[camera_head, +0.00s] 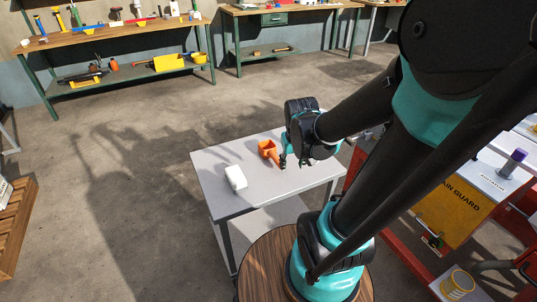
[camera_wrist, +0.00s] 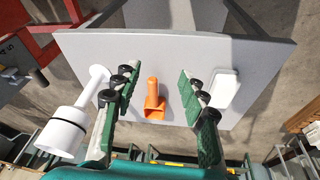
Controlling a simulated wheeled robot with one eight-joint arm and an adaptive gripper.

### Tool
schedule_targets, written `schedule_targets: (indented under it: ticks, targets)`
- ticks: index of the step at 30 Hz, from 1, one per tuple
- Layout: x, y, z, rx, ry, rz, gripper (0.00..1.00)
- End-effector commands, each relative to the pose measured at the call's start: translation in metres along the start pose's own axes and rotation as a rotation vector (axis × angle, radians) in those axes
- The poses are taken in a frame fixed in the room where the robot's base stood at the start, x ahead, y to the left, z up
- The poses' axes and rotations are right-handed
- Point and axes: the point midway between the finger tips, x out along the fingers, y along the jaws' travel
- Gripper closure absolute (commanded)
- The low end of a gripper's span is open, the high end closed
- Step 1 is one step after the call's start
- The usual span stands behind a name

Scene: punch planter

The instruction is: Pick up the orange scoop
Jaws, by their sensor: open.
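The orange scoop (camera_head: 268,150) lies on the small grey table (camera_head: 215,175), close to my gripper (camera_head: 293,160). In the wrist view the scoop (camera_wrist: 153,101) lies between the two green fingers of my gripper (camera_wrist: 157,88), with its handle pointing up the picture and its hollow end nearer the palm. The fingers are spread wide and there is a visible gap on both sides of the scoop. My gripper is open and empty. I cannot tell how high the fingertips are above the tabletop.
A white block (camera_head: 236,178) lies on the table, just outside the right finger in the wrist view (camera_wrist: 223,90). A white cup-like tool with a handle (camera_wrist: 68,127) is outside the left finger. Workbenches (camera_head: 110,35) stand at the back, and a yellow-panelled stand (camera_head: 450,217) is at right.

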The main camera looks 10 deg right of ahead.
Motion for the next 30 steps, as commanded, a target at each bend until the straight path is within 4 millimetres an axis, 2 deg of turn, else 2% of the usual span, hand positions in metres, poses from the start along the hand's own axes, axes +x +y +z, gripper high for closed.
schedule_targets:
  ticks: [1,6,12,15,21,26,30]
  targets:
    - [0.000,-0.002,-0.021,-0.026,-0.022,0.012,0.53]
    - [0.004,-0.008,-0.078,-0.102,-0.096,0.056,0.53]
    - [0.016,-0.024,-0.139,-0.185,-0.178,0.112,0.53]
    - [0.023,-0.032,-0.162,-0.216,-0.209,0.136,0.53]
    - [0.032,-0.041,-0.186,-0.248,-0.245,0.164,0.53]
    - [0.045,-0.040,-0.186,-0.251,-0.251,0.168,0.53]
    - [0.069,-0.035,-0.180,-0.250,-0.251,0.168,0.53]
